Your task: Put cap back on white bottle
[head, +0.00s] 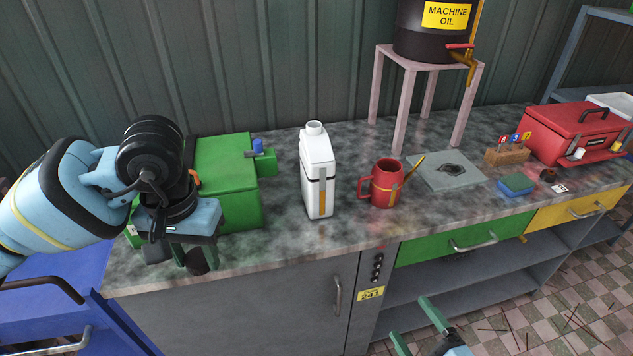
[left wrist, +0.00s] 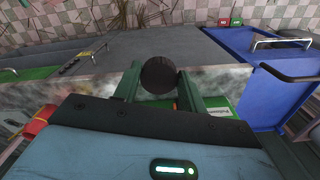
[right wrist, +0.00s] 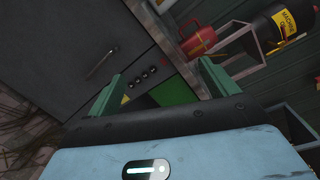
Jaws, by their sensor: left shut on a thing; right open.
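The white bottle (head: 317,172) stands upright and uncapped on the counter, its open neck (head: 315,129) facing up. My left gripper (head: 190,262) is left of the bottle, low near the counter's front edge. It is shut on a round black cap (left wrist: 159,75), which shows between its green fingers in the left wrist view. The cap also shows as a dark shape in the head view (head: 197,263). My right gripper (head: 412,322) is open and empty, low in front of the cabinet. The right wrist view shows its fingers (right wrist: 155,90) spread apart.
A green machine (head: 228,185) stands left of the bottle, behind my left arm. A red oil can (head: 384,188) stands close to the bottle's right. A stand (head: 458,120) carries a machine oil drum (head: 430,40). Counter in front of the bottle (head: 275,235) is clear.

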